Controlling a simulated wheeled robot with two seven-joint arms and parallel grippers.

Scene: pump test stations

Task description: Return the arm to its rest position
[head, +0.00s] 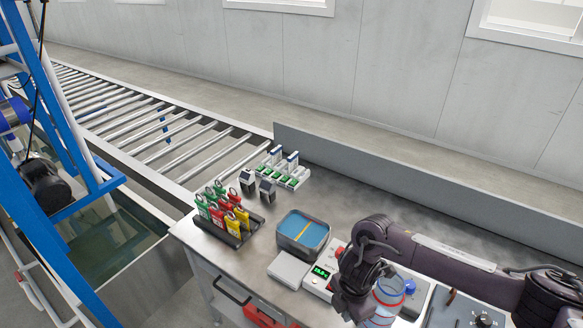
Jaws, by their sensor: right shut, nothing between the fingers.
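My right arm (455,262) reaches in from the right over the grey bench. Its dark gripper (350,306) points down near the bench's front edge, beside a small device with a green lit display (320,272). The gripper is shut with nothing seen in it. The fingertips are partly lost against the dark wrist and the bottom of the view. A clear container with a blue and red top (389,290) stands just right of the gripper; whether they touch cannot be told. My left gripper is not in view.
On the bench (345,205) are a blue-lined tray (303,232), a rack of red, green and yellow padlock-like tags (226,218), and a rack of small modules (285,172). A roller conveyor (165,130) and blue frame (70,130) stand left. The bench's back middle is clear.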

